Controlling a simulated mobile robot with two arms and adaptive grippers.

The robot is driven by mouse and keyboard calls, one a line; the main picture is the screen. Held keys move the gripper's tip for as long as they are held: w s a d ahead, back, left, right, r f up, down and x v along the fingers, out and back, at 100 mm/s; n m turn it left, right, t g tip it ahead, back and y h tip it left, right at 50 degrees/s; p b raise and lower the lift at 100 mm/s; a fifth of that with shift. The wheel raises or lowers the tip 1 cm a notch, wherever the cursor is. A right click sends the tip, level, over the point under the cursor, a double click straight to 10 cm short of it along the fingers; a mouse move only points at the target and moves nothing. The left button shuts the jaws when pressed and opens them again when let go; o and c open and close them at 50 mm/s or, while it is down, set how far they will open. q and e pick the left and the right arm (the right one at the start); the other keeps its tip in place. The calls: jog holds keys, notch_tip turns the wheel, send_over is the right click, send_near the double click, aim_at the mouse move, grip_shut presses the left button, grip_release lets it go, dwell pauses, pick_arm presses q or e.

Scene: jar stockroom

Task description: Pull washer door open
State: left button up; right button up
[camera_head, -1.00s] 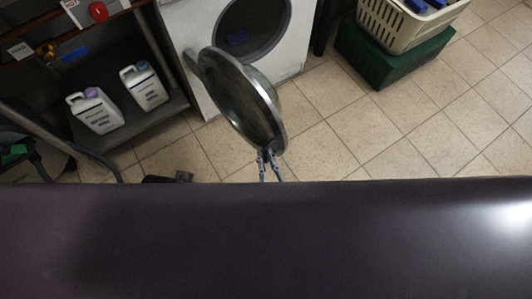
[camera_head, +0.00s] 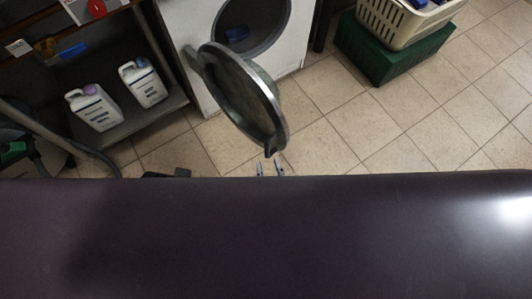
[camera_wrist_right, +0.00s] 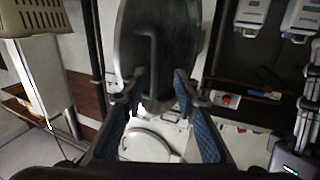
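The white washer (camera_head: 195,60) stands at the top of the head view with its drum opening (camera_head: 262,25) uncovered. Its round grey door (camera_head: 243,100) is swung well out from the front, towards me. My right gripper (camera_head: 270,168) is open, its fingertips just below the door's near edge. In the right wrist view its two fingers (camera_wrist_right: 157,92) stand apart, with the door (camera_wrist_right: 180,35) and its dark handle (camera_wrist_right: 148,58) beyond and partly between them. I see no grip on the handle. A dark part (camera_head: 168,174) left of it may be my left gripper; its fingers are not clear.
A shelf (camera_head: 150,112) with two white jugs (camera_head: 95,107) stands left of the washer. A green crate (camera_head: 385,55) under a beige basket (camera_head: 400,25) is at the right. A hose (camera_head: 60,140) curves at the far left. The tiled floor (camera_head: 340,125) between is clear.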

jog(key=s+d, duration=0.1)
jog(key=s, duration=0.5)
jog(key=shift+d, duration=0.1)
